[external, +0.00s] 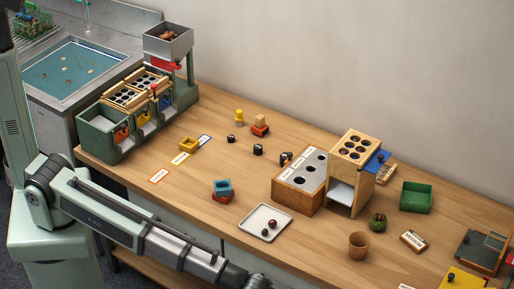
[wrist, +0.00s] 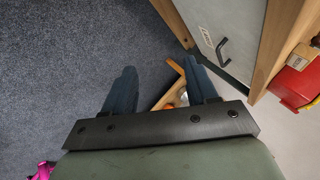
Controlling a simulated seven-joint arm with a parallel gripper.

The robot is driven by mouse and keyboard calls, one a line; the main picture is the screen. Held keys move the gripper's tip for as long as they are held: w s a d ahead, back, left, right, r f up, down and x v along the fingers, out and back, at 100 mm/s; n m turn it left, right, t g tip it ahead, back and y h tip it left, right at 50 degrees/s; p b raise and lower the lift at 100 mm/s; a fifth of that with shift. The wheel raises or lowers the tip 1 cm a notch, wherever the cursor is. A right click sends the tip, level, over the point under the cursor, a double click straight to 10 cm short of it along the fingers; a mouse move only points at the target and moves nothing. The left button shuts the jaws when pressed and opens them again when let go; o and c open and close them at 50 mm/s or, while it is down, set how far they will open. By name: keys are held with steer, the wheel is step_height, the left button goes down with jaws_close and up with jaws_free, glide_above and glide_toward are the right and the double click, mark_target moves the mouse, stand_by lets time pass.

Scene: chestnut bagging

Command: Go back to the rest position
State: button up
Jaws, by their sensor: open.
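My gripper (wrist: 163,92) shows in the wrist view with its two dark blue fingers apart and nothing held between them. It points down toward the grey carpet (wrist: 80,60), beside a wooden frame. In the external view my arm reaches across the lower left in front of the table's near edge, and its end runs off the bottom of the picture, so the gripper is hidden there. An orange and wooden object shows partly behind the right finger; I cannot tell what it is.
The wooden table (external: 222,187) carries a green sorting rack (external: 97,137), a white tray (external: 250,218) with chestnuts, a wooden block with holes (external: 290,193), a green box (external: 416,197) and a brown cup (external: 359,245). In the wrist view a red box (wrist: 297,85) stands at right.

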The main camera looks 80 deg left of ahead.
steer(key=s+d+f+g, duration=0.2)
steer(key=s+d+f, duration=0.3)
steer(key=s+f, duration=0.3)
steer(key=s+d+f+g, duration=0.2)
steer(key=s+d+f, duration=0.45)
steer(key=s, duration=0.45)
steer(key=s+a+f+g, duration=0.2)
steer(key=s+f+g, duration=0.1)
steer(key=s+f, duration=0.65)
steer(key=s+a+f+n+g+y, duration=0.2)
steer(key=a+n, duration=0.3)
steer(key=a, duration=1.4)
steer(key=s+a+n+g, duration=0.1)
steer(key=s+a+n, duration=0.2)
steer(key=a, duration=0.6)
steer(key=s+a+n+g, duration=0.1)
steer(key=s+a+n, duration=0.2)
steer(key=s+a, duration=0.4)
steer(key=s+a+r+n+g, duration=0.1)
steer(key=s+a+n, duration=0.3)
steer(key=a, duration=0.7)
steer(key=shift+s+a+g+h, duration=0.35)
steer(key=shift+s+g, duration=0.25)
steer(key=shift+s, duration=0.45)
steer(key=shift+r, duration=0.1)
